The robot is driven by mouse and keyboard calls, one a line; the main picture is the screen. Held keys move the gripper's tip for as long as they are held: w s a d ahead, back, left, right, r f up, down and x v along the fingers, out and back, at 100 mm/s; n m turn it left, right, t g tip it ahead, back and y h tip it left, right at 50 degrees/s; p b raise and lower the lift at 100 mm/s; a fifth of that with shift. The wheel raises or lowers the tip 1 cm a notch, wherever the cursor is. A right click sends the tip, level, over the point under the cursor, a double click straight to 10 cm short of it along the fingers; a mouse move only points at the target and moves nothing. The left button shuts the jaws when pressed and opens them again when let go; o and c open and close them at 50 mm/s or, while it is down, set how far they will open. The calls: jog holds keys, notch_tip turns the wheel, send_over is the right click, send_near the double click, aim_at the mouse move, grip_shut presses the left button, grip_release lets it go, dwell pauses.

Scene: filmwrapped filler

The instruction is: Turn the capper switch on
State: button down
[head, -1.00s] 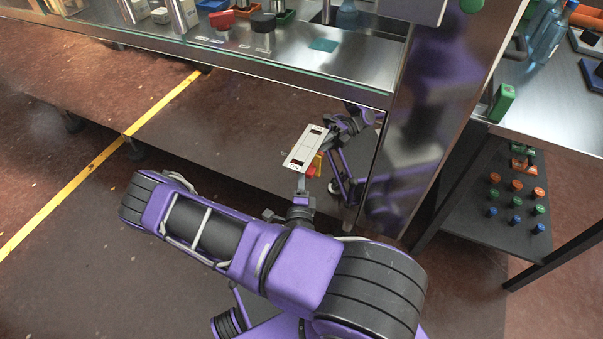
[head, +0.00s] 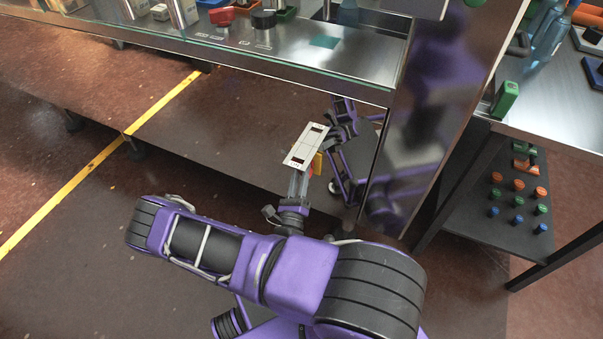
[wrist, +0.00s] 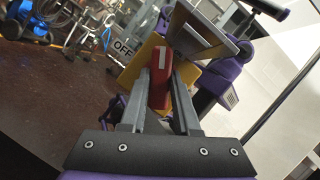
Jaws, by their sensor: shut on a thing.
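The capper switch is a red knob (wrist: 160,88) with a white line on a yellow plate (wrist: 151,57). The white line points roughly up in that view, not at the label. My gripper (head: 299,174) is shut on the knob, one finger on each side. In the head view the switch is mostly hidden under a pale panel (head: 308,147); a bit of its yellow plate (head: 318,163) shows. No "ON" label can be made out.
The machine's metal counter (head: 340,68) overhangs just behind the switch. A shiny upright panel (head: 410,150) stands close on the right. A side table (head: 560,100) with a shelf of coloured knobs (head: 517,200) is further right. Floor is clear at left.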

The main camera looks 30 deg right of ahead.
jog(key=m+g+h, duration=0.1)
jog(key=m, duration=0.2)
jog(key=m+g+h, duration=0.1)
jog(key=m, duration=0.2)
jog(key=m+g+h, duration=0.1)
jog(key=m, duration=0.2)
jog(key=shift+w+a+f+m+h+b, duration=0.1)
jog(key=shift+m+h+b, duration=0.2)
jog(key=shift+h+b, duration=0.1)
jog(key=shift+m, duration=0.3)
jog(key=c, duration=0.6)
grip_release()
jog(key=shift+c, duration=0.2)
jog(key=v, duration=1.2)
jog(key=shift+w, duration=0.1)
